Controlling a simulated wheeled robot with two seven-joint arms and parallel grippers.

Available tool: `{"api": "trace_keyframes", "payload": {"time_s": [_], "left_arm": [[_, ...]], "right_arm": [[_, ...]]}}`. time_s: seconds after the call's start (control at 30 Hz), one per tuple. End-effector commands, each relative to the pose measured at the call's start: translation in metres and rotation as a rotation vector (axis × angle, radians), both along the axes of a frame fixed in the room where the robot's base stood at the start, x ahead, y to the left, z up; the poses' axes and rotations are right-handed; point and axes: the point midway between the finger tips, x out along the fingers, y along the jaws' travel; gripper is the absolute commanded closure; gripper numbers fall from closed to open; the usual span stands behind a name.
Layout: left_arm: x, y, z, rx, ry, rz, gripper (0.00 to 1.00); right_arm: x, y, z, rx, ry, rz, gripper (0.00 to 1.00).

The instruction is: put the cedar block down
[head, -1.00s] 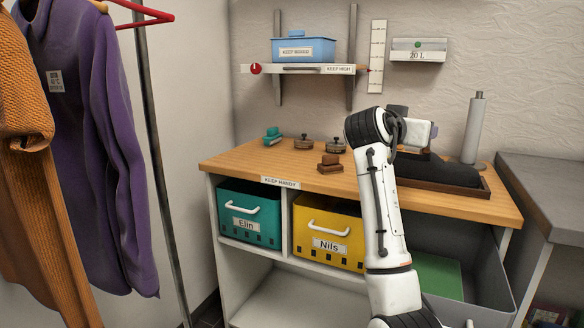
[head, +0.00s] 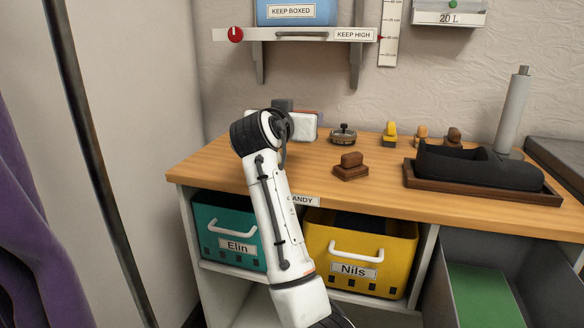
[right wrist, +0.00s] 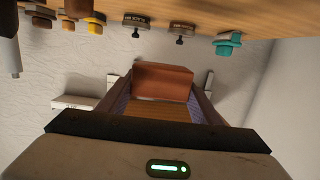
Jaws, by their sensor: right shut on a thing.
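The cedar block (right wrist: 162,82) shows in the right wrist view, with a plain reddish-brown face and a lighter grained face nearer the camera. My right gripper (right wrist: 164,92) is shut on it, one finger on each side. In the head view my right arm reaches over the left part of the wooden countertop (head: 220,172); the wrist mostly hides the fingers and block. I cannot tell whether the block touches the countertop. My left gripper is not in view.
A brown stamp-like piece (head: 351,168) and a round tin (head: 343,134) stand right of my wrist. A yellow piece (head: 389,134) stands farther back. A dark tray (head: 480,187) fills the right. A teal piece (right wrist: 228,42) shows in the wrist view. A shelf (head: 300,35) hangs above.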

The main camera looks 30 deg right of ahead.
Motion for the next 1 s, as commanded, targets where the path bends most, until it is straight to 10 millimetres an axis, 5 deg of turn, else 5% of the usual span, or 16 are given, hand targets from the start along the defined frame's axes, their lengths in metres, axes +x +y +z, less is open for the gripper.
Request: {"api": "trace_keyframes", "payload": {"time_s": [0.23, 0.8, 1.0], "left_arm": [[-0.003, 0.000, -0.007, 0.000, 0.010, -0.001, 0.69], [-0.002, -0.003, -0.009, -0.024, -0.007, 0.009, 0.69], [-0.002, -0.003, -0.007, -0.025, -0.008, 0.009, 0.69]], "right_arm": [[0.000, 0.000, -0.010, 0.000, 0.002, -0.001, 0.65], [0.000, 0.000, -0.090, -0.001, 0.004, 0.000, 0.65], [0.000, 0.000, -0.096, -0.002, -0.001, 0.000, 0.65]]}}
